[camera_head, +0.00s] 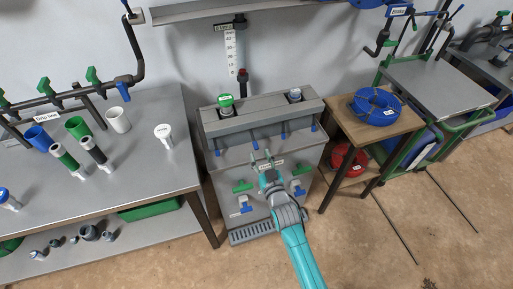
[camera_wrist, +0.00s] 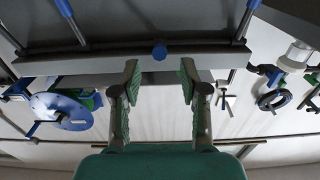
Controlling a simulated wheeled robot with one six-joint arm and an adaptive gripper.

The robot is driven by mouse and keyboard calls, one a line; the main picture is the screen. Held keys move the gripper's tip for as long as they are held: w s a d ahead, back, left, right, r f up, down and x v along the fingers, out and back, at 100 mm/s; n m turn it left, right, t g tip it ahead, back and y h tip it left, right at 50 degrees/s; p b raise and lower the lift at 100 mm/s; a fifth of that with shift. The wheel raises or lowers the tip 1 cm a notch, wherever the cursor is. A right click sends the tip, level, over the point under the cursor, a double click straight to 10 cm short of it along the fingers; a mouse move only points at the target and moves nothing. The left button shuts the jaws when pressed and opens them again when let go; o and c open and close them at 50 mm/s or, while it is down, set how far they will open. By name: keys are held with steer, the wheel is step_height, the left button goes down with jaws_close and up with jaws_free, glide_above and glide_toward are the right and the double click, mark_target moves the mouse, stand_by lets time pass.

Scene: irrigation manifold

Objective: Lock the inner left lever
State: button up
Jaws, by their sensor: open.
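The grey manifold cabinet (camera_head: 215,122) stands at the centre of the head view. Small blue levers stand in a row along its front: an outer left one (camera_head: 217,150), an inner left one (camera_head: 254,142), an inner right one (camera_head: 284,135) and an outer right one. My gripper (camera_head: 267,160) is in front of the cabinet, below the inner levers and apart from them. In the wrist view my gripper (camera_wrist: 160,82) is open and empty. A round blue end (camera_wrist: 160,52) shows just beyond the fingers, and blue-handled levers (camera_wrist: 66,10) show at both sides; which is which I cannot tell.
Green and blue valve handles (camera_head: 242,187) sit low on the cabinet front, left and right of my gripper. A grey bench (camera_head: 150,185) with cups and fittings stands at left. A wooden table (camera_head: 365,132) with a blue hose coil (camera_head: 374,107) stands close at right.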

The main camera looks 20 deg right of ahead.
mark_target(257, 148)
steer(key=shift+w, duration=2.3)
jaws_close()
